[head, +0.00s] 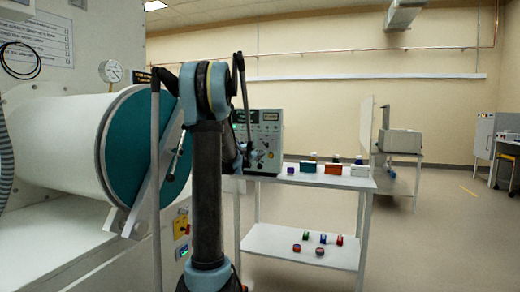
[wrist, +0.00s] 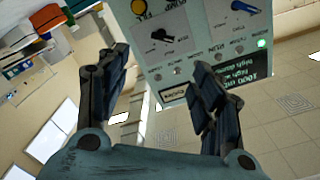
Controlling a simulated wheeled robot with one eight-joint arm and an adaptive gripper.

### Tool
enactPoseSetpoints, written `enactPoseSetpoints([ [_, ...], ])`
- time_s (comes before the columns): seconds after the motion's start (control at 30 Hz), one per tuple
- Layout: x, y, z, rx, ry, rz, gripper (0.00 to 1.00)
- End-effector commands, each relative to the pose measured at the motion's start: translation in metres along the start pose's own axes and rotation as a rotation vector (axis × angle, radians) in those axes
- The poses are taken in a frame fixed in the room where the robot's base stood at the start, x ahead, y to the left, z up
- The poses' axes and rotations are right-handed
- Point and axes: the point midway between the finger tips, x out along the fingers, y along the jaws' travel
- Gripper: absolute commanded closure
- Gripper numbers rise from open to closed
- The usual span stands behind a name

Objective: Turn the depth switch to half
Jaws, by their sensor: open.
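A control panel (head: 270,118) stands on the left end of a white cart in the head view. In the wrist view the panel (wrist: 205,30) appears upside down, with a black pointer switch (wrist: 163,36), a blue switch (wrist: 246,7) and a partly cut-off yellow knob (wrist: 139,7). The labels are too small or blurred to tell which one is the depth switch. My gripper (wrist: 162,72) is open and empty, its fingers apart in front of the panel; the black switch shows beyond the gap between them. In the head view my arm hides part of the panel.
A teal-ended cylinder (head: 130,140) is at left. Open floor lies to the right.

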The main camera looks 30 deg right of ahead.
Motion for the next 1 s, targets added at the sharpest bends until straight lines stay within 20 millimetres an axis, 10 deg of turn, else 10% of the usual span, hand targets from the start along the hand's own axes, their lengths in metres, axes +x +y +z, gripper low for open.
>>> enactPoseSetpoints([
  [1.0, 0.149, -0.007, 0.004, -0.001, -0.004, -0.009, 0.4],
])
